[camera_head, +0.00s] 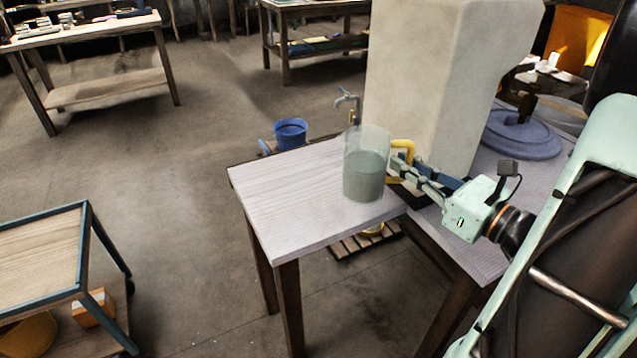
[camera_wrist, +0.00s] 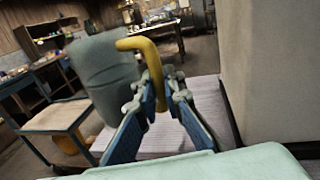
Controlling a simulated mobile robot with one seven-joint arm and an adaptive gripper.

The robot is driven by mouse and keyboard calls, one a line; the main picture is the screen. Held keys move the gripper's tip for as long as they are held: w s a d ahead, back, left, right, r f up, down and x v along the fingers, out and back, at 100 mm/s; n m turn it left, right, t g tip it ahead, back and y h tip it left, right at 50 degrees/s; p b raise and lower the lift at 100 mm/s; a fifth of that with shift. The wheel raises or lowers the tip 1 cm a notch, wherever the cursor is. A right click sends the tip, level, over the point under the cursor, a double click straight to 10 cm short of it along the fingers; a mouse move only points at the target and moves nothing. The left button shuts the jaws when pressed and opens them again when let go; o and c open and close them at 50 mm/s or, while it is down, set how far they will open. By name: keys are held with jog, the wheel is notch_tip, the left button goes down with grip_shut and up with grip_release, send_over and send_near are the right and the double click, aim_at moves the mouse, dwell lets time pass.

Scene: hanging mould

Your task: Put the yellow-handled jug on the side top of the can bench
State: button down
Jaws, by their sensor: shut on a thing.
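The jug (camera_head: 364,180) is a clear cylinder with grey liquid in its lower part and a yellow handle (camera_head: 404,146) on its right. It looks upright at the right part of the pale wooden side top (camera_head: 285,205); I cannot tell whether its base touches the top. My gripper (camera_head: 402,168) reaches in from the right and is shut on the handle. In the wrist view the jug (camera_wrist: 102,78) looks grey and tilted, and my fingers (camera_wrist: 160,98) close around the lower part of the handle (camera_wrist: 146,52).
A tall pale block (camera_head: 435,85) stands close behind and right of my gripper. A tap (camera_head: 348,100) and a blue bucket (camera_head: 290,133) are beyond the side top. A round blue-grey lid (camera_head: 522,135) lies at right. The side top's left part is clear.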

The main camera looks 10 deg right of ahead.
jog(key=w+a+f+b, duration=0.1)
jog(key=w+f, duration=0.2)
jog(key=w, duration=0.1)
jog(key=w+a+f+b, duration=0.2)
jog(key=w+f, duration=0.1)
jog(key=w, duration=0.1)
jog(key=w+a+f+b, duration=0.1)
jog(key=w+a+f, duration=0.1)
jog(key=w+f, duration=0.1)
jog(key=shift+w+f+b, duration=0.35)
jog(key=shift+w, duration=0.4)
jog(key=shift+w+f+b, duration=0.1)
jog(key=shift+f+b, duration=0.4)
jog(key=shift+f, duration=1)
jog(key=shift+f, duration=0.25)
jog(key=c, duration=2)
grip_release()
jog(key=shift+c, duration=0.2)
jog(key=shift+r, duration=0.15)
